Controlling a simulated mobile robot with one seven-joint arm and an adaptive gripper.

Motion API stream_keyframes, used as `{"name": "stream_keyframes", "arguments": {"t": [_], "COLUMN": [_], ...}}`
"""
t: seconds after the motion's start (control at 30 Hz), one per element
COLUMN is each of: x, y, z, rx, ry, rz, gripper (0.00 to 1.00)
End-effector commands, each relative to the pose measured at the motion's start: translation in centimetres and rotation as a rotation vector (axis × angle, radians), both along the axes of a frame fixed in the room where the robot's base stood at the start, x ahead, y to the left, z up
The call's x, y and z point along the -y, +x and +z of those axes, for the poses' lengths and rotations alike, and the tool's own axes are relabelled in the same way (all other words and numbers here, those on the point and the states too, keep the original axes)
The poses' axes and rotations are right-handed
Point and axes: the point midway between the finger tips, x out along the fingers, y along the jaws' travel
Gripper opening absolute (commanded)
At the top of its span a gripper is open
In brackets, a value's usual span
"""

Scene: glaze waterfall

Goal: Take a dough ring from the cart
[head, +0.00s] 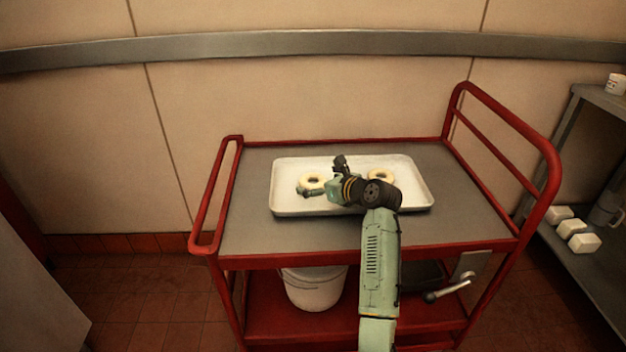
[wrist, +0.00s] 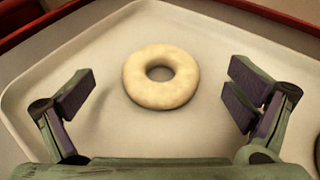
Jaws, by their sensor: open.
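Two pale dough rings lie on a white tray (head: 290,171) on top of the red cart (head: 262,239). The left ring (head: 312,180) is partly behind my gripper, and the right ring (head: 381,175) is partly behind my wrist. My gripper (head: 325,178) is above the left part of the tray. In the wrist view one whole dough ring (wrist: 161,77) lies flat on the tray (wrist: 107,35), ahead of and between my open fingers (wrist: 158,92). The fingers are apart from it and empty.
Red rails rise at the cart's left (head: 216,195) and right (head: 510,120) ends. A white bucket (head: 314,288) stands on the lower shelf. A grey shelf unit (head: 598,100) with white blocks (head: 583,242) stands at the right. The cart top left of the tray is clear.

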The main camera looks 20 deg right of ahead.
Motion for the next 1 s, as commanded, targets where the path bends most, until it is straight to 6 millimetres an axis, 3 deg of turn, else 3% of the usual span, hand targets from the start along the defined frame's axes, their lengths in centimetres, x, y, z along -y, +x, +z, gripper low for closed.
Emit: {"name": "stream_keyframes", "arguments": {"t": [0.13,0.37,1.0], "x": [-0.31,-0.36,-0.47], "y": [1.2,1.33,1.31], "z": [-0.52,-0.62,-0.8], "rx": [0.0,0.001,-0.003], "ry": [0.001,0.0,0.0], "rz": [-0.001,-0.002,0.001], "gripper": [0.98,0.98,0.56]}}
